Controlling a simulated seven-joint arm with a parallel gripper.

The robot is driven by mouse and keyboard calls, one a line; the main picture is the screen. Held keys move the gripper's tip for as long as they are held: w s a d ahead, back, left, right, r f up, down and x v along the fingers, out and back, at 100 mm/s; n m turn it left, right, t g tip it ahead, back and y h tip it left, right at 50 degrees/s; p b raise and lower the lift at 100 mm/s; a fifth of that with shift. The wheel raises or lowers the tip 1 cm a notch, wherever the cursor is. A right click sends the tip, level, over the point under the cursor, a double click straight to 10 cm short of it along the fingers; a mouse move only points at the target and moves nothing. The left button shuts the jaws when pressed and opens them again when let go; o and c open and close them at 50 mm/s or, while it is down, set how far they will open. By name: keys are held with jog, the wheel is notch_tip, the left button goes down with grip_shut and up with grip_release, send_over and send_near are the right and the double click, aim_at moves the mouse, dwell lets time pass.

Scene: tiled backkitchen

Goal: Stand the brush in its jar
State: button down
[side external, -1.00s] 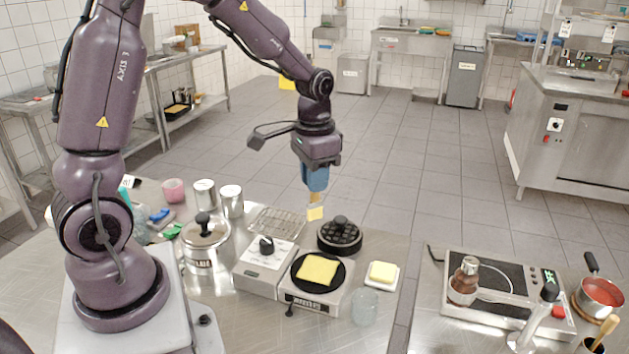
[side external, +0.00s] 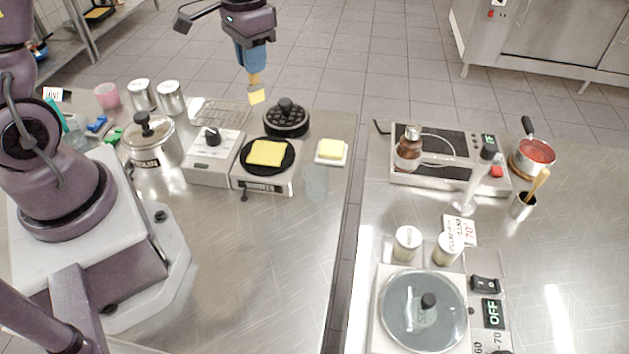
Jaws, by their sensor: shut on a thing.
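My gripper (side external: 254,74) has blue fingers and hangs at the top of the view, shut on the brush (side external: 257,96). The brush points down, its pale yellow head lowest and a short stretch of tan handle showing above it. The rest of the handle is hidden between the fingers. The brush is in the air behind the black round waffle plate, apart from everything on the table. A clear, empty-looking glass jar (side external: 316,184) stands at the right side of the left table, in front of the butter dish. Its outline is faint.
A waffle plate (side external: 286,119), butter dish (side external: 331,153), yellow slab on a black pan (side external: 268,153), knobbed box (side external: 212,160) and lidded pot (side external: 150,143) crowd the left table. Its front is bare. A gap separates the right table, where a metal cup (side external: 522,207) holds a wooden-handled tool.

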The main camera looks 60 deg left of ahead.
dwell(0.4)
jog(key=w+d+m, duration=0.3)
jog(key=d+m, duration=0.6)
jog(key=d, duration=0.6)
notch_tip(320, 180, down, 12)
jog(key=shift+a, duration=0.15)
dwell(0.3)
jog(key=shift+w+r, duration=0.1)
jog(key=c, duration=1)
grip_release()
jog(key=shift+r, duration=0.1)
